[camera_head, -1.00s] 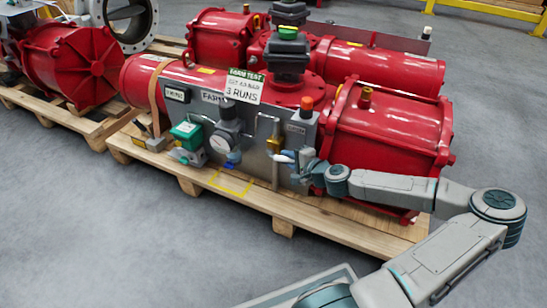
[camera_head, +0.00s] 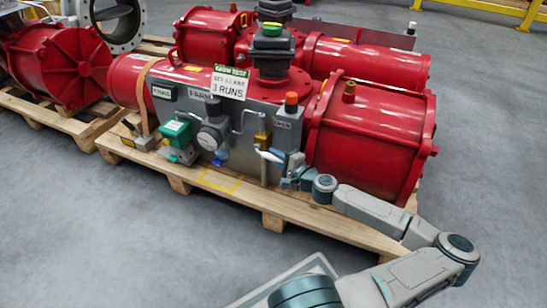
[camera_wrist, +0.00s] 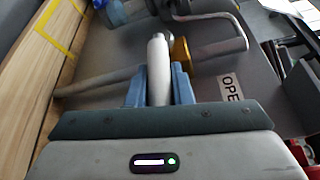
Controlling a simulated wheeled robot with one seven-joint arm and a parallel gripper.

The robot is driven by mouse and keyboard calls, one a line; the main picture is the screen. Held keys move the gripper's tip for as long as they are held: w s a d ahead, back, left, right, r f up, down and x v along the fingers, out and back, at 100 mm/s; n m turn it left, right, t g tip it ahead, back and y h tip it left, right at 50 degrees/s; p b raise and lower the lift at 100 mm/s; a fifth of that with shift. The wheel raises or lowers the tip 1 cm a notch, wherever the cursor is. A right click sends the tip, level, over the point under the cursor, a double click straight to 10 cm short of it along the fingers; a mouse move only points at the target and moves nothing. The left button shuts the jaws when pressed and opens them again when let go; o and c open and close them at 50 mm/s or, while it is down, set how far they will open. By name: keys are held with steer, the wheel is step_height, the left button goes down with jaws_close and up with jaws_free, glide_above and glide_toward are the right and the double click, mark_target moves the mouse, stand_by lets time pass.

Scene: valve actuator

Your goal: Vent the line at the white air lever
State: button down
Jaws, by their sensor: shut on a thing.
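The white air lever (camera_head: 268,155) sits at the lower right of the grey control panel, beside a brass valve body (camera_head: 263,138). In the wrist view the white lever (camera_wrist: 158,68) is a smooth rod between the two blue-grey fingers of my gripper (camera_wrist: 158,90), with the brass fitting (camera_wrist: 180,50) just to its right. My gripper (camera_head: 288,173) is shut on the lever. In the head view it is small and partly hides the panel's lower right corner.
A gauge (camera_head: 211,137), a green-topped unit (camera_head: 176,132) and an orange-capped part (camera_head: 291,101) are on or near the panel. Large red cylinders (camera_head: 368,135) stand behind and to the right on a wooden pallet (camera_head: 315,218). A pipe (camera_wrist: 95,83) runs close by my fingers. Grey floor in front is open.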

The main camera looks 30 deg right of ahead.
steer(key=shift+a, duration=0.2)
steer(key=c, duration=1.3)
jaws_free()
steer(key=shift+w+a, duration=0.1)
steer(key=shift+w, duration=0.05)
steer(key=shift+d, duration=0.25)
steer(key=p+v, duration=0.4)
steer(key=v, duration=1)
steer(key=shift+a, duration=0.25)
